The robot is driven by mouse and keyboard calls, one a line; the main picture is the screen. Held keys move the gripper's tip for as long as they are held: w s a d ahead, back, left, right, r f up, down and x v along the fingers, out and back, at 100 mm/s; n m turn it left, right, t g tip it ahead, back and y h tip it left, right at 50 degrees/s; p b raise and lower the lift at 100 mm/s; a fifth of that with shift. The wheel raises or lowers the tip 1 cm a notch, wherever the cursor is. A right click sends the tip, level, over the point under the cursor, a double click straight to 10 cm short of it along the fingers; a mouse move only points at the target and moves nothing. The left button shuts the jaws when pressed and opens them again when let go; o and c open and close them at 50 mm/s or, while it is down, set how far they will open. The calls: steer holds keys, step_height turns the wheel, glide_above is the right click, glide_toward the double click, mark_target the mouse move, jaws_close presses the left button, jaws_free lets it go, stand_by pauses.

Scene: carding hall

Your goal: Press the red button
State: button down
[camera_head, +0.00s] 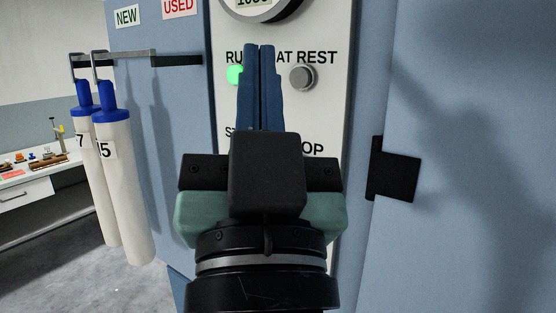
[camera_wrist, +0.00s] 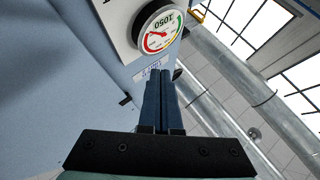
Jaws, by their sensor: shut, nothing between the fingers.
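No red button shows in either view. My gripper (camera_head: 259,48) is shut and empty, with its blue fingers together, pointing up in front of the white control panel (camera_head: 225,100). In the head view it covers the middle of the panel, including parts of the labels. The lit green lamp (camera_head: 234,75) is just left of the fingers, and a grey unlit lamp (camera_head: 302,77) is to their right, under "AT REST". Lower letters "ST" and "OP" show at either side; what lies below them is hidden by my gripper. My shut fingers (camera_wrist: 160,82) also show in the wrist view.
A round gauge (camera_wrist: 159,30) sits on the panel above the lamps. A black bracket (camera_head: 393,169) sticks out at the right on the blue machine (camera_head: 470,120). Two white rolls with blue ends (camera_head: 122,185) hang at the left. A cluttered bench (camera_head: 30,185) stands behind them.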

steer(key=w+a+f+m+g+y+p, duration=0.1)
steer(key=w+f+m+g+p, duration=0.1)
steer(key=f, duration=0.5)
steer(key=w+a+f+m+g+y+p, duration=0.1)
steer(key=w+f+m+g+p, duration=0.1)
steer(key=w+f+g+p, duration=0.2)
step_height(320, 180, down, 4)
steer(key=g+p, duration=0.3)
steer(key=p, duration=0.2)
steer(key=shift+m, duration=0.4)
steer(key=shift+w, duration=0.2)
steer(key=w+d, duration=0.5)
steer(key=w, duration=0.2)
stand_by(0.8)
steer(key=shift+w+d, duration=0.25)
steer(key=shift+w, duration=0.1)
